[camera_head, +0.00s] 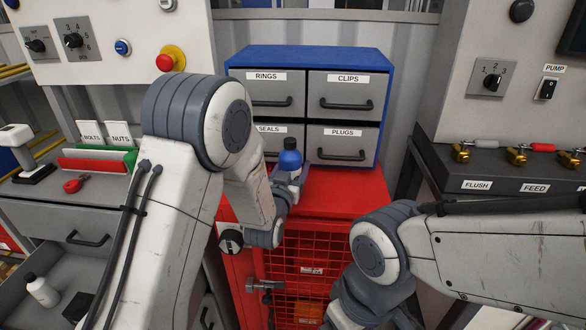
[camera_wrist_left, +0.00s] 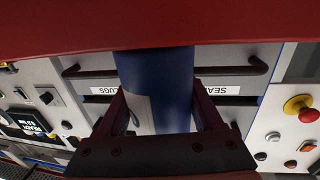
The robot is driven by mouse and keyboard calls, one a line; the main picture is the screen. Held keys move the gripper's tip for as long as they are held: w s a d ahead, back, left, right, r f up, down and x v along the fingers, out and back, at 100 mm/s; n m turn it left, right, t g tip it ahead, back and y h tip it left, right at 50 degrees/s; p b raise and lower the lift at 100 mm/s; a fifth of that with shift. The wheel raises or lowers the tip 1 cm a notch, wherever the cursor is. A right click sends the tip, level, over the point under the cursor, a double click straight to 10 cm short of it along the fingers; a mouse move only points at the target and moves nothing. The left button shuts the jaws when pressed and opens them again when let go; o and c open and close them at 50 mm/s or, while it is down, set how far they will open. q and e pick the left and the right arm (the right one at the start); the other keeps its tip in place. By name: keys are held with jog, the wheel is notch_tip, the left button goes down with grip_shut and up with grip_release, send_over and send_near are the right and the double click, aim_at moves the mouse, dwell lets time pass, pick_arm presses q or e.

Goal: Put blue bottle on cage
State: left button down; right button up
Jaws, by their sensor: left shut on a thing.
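The blue bottle (camera_head: 290,157) has a dark cap and a pale label, and stands about upright at the red cage (camera_head: 345,192). In the left wrist view, which is upside down, the bottle (camera_wrist_left: 155,75) is between the two fingers of my left gripper (camera_wrist_left: 160,112). My left gripper (camera_head: 287,181) is shut on it. The bottle's lower end meets the edge of the red surface (camera_wrist_left: 230,25) in that view; I cannot tell whether it touches the cage top. My right arm comes in from the right, but its gripper is not visible.
The red top right of the bottle is clear. An open drawer (camera_head: 90,275) at lower left holds a white bottle (camera_head: 42,290). A valve bench (camera_head: 470,165) stands at the right.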

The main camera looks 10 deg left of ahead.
pick_arm(q)
jog(key=shift+f, duration=0.3)
jog(key=shift+f, duration=0.1)
jog(key=shift+c, duration=0.2)
grip_release()
